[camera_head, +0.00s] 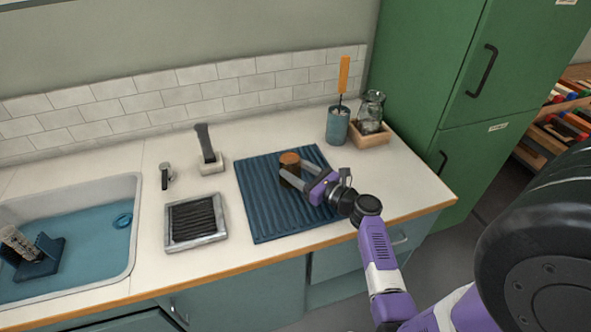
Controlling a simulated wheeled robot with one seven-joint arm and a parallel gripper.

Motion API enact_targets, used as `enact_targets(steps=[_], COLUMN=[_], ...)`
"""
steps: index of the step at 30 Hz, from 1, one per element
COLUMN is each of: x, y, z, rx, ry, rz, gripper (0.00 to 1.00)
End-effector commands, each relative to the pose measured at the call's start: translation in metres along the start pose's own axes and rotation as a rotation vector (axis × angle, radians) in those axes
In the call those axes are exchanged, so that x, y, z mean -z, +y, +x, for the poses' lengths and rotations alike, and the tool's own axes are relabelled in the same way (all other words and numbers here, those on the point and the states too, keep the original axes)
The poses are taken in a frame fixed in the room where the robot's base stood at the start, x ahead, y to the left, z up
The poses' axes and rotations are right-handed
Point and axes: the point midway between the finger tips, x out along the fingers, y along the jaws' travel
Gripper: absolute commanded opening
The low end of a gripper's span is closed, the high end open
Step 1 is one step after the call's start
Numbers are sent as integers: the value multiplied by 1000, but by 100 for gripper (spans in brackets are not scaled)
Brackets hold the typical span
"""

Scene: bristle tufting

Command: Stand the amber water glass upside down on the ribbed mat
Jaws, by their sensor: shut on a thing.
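The amber water glass (290,160) is at the back right part of the blue ribbed mat (265,215). It looks upright in line, with a round orange-brown end facing up. I cannot tell whether that end is its base or its open rim. My gripper (294,177) comes in from the right and is shut on the glass, with its fingers around the glass's side. The glass's lower part is partly hidden by the fingers, and I cannot tell whether it touches the mat.
A sink (125,265) with blue water lies left, a framed bristle tray (194,222) beside the mat. A blue cup (337,125) with an orange-handled tool and a wooden box (370,136) holding a glass jar stand behind right. The mat's front is clear.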

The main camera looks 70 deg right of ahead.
Motion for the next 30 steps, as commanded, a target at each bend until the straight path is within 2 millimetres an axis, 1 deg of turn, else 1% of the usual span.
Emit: enact_targets(steps=[17,30], x=[0,7], y=[0,0], z=[0,0], rx=[0,0], ry=[-1,-2], rz=[0,0], gripper=[0,0])
